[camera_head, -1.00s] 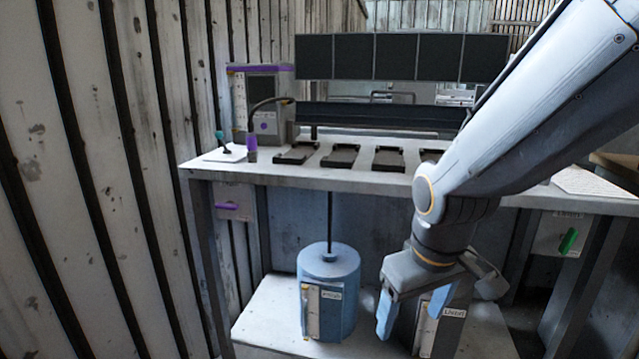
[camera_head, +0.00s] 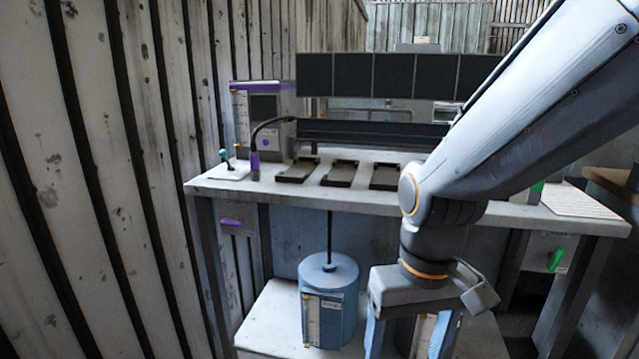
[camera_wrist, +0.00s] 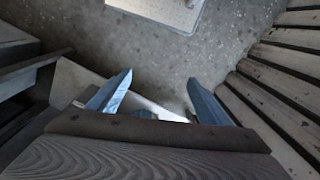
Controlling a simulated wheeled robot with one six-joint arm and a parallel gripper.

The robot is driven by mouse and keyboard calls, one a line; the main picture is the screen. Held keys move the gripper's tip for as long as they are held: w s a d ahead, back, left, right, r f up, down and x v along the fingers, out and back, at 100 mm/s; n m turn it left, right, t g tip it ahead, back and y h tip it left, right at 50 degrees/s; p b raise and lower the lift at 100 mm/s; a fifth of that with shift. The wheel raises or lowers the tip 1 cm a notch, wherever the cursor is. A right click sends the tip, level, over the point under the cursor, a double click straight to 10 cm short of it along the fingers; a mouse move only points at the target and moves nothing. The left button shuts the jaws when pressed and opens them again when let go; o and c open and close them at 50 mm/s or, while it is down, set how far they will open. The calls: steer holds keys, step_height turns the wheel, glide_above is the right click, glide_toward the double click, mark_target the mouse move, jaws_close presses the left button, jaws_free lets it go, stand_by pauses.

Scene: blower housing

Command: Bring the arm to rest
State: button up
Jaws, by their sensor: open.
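My gripper (camera_head: 408,335) hangs low in front of the workbench in the head view, its blue fingers pointing down. It is open, and nothing shows between the fingers. In the wrist view the two blue fingers (camera_wrist: 158,95) are spread wide above a grey concrete floor. My arm comes in from the upper right of the head view. Behind my gripper stands a container on the lower shelf, mostly hidden by the gripper.
The workbench (camera_head: 400,203) has several dark trays and a purple-topped machine (camera_head: 265,120) on it. A blue cylinder (camera_head: 328,300) stands on the lower shelf (camera_head: 262,335), left of my gripper. A ribbed wall (camera_head: 100,180) is at the left. A white panel (camera_wrist: 165,8) lies beyond the fingers.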

steer(key=d+r+m+p, duration=0.2)
steer(key=d+r+p, duration=0.4)
steer(key=p, duration=0.5)
steer(key=shift+s+d+r, duration=0.35)
steer(key=shift+r, duration=0.1)
stand_by(0.9)
